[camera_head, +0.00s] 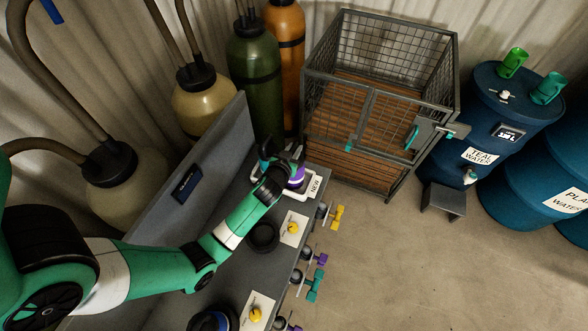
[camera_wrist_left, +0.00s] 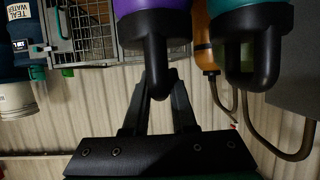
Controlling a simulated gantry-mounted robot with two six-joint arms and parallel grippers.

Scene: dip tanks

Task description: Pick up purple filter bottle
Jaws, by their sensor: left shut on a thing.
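My left gripper (camera_head: 287,162) reaches over a white tray (camera_head: 312,197) marked NEW at the far end of the grey bench. The purple filter bottle (camera_head: 297,177) shows there beside the fingers, partly hidden by them. In the left wrist view the purple bottle (camera_wrist_left: 135,6) is at the top, with a black end pointing down between the fingertips (camera_wrist_left: 160,85). The left gripper is shut on this black end. A teal bottle (camera_wrist_left: 280,4) with a similar black end is to its right in that view. My right gripper is not in view.
A grey upright panel (camera_head: 215,150) runs along the bench's back edge. Yellow, purple and teal valves (camera_head: 337,216) stick out at its front. A wire cage (camera_head: 375,95) stands beyond the bench. Blue drums (camera_head: 500,120) are at the right. Open floor lies in front.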

